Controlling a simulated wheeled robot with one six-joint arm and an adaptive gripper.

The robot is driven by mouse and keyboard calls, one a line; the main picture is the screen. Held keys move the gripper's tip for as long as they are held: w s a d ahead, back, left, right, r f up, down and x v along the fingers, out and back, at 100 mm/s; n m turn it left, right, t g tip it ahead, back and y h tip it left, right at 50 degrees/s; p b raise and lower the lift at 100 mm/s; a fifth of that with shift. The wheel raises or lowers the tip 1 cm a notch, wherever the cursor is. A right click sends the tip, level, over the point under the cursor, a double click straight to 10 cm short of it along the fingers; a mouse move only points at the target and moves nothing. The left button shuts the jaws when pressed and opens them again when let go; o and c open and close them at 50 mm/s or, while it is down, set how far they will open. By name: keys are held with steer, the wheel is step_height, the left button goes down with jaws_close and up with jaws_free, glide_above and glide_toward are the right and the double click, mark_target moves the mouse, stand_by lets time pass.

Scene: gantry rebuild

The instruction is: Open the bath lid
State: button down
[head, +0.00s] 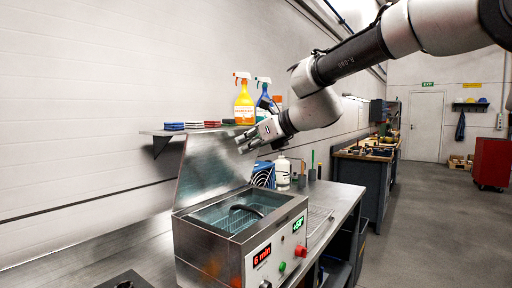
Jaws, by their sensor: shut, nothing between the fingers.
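The bath (215,252) is a steel box on the bench with a red "6 min" display, a green display, and a red and a green button on its front. Its steel lid (200,172) stands up at the back, leaning slightly, so the basin is uncovered. Inside the basin (225,211) I see bluish liquid and a dark curved thing. My gripper (241,146) is shut and empty, above the bath beside the upper right part of the lid. I cannot tell whether its fingertips touch the lid.
A wall shelf (152,132) behind the lid holds colored stacks and spray bottles (244,104). A white bottle (282,174) and a blue box stand on the bench behind the bath. A dark workbench (362,172) and a red cabinet (491,163) are farther back. The floor at right is clear.

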steer(key=shift+w+a+r, duration=0.1)
steer(key=shift+w+a, duration=0.05)
steer(key=shift+a, duration=0.05)
steer(key=w+a+r, duration=0.3)
steer(key=w+a, duration=0.2)
steer(key=a, duration=0.2)
steer(key=shift+w+a, duration=0.2)
steer(key=shift+w, duration=0.15)
steer(key=shift+d, duration=0.1)
